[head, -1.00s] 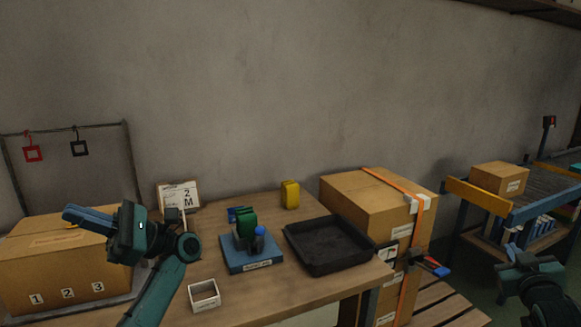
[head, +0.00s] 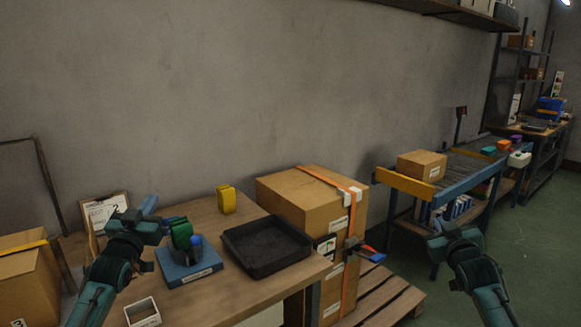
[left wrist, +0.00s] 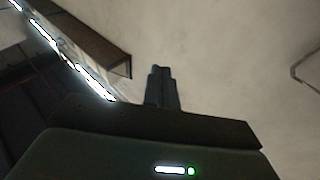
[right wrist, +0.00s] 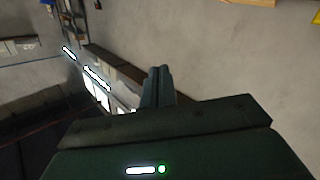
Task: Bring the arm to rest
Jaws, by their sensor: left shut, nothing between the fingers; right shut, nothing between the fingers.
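My left gripper (head: 149,204) is raised over the left part of the wooden workbench, in front of the card stand as the head view sees it. Its fingers are together and empty, pointing up and away; they also show closed in the left wrist view (left wrist: 161,72) against the wall. My right gripper (head: 447,225) is raised at the right, in front of the conveyor and the green floor. Its fingers are together and empty in the right wrist view (right wrist: 160,72). Neither gripper appears to touch anything.
On the workbench (head: 236,296) are a blue base (head: 190,272) with green and blue pieces, a black tray (head: 265,262), a yellow object (head: 226,200) and a small white box (head: 143,313). Strapped cartons (head: 300,200) stand beside it. Green floor (head: 530,240) is open at the right.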

